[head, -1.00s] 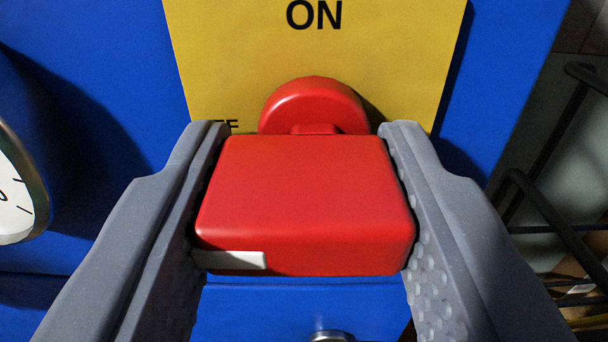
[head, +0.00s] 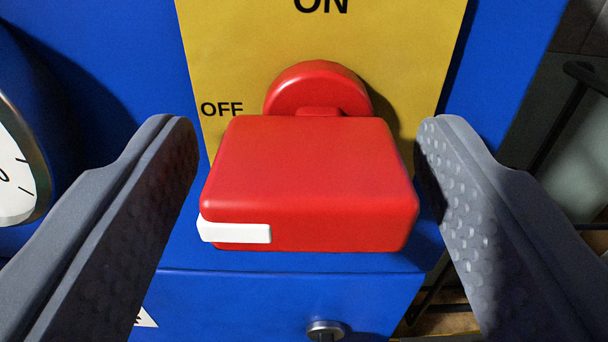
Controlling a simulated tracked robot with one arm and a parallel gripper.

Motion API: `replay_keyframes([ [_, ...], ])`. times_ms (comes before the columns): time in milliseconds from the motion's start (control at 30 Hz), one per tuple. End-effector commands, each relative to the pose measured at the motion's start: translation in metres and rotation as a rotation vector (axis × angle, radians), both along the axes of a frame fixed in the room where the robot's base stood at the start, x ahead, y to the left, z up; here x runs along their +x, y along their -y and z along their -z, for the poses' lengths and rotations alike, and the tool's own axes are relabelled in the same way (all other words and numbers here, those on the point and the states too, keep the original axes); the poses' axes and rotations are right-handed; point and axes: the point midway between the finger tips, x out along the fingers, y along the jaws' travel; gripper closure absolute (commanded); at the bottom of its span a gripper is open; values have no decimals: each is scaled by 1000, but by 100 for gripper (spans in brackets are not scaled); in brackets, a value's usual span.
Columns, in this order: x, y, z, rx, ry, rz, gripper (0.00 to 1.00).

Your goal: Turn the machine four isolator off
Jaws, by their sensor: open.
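The red isolator handle (head: 310,175) stands out from a yellow plate (head: 400,40) on a blue panel, in the middle of the head view. Its block lies horizontally, with a white mark (head: 234,230) at the left end of its front face, on the side of the OFF label (head: 221,109). The ON label (head: 321,5) is at the top of the plate, partly cut off. A round red hub (head: 319,88) shows behind the block. My gripper (head: 305,145) is open, with one finger on each side of the handle and a visible gap at the left; the right finger is close to the block.
A round gauge (head: 15,170) with a white dial sticks out at the left edge. A lower blue box (head: 250,300) with a metal key lock (head: 326,329) lies below the handle. Dark rails (head: 570,120) stand at the right.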

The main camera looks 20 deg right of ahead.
Motion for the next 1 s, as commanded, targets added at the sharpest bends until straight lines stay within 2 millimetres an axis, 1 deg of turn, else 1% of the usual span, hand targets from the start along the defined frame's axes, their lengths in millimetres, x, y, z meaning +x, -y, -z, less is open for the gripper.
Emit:
replay_keyframes([
  [167,-17,-8,-2,0,3,-1,40],
  [600,-84,-37,2,0,-4,-2,40],
  [700,-98,-42,0,0,-1,-2,40],
  [833,-112,-48,1,0,-2,-1,40],
  [1000,-121,-51,2,0,-3,0,40],
])
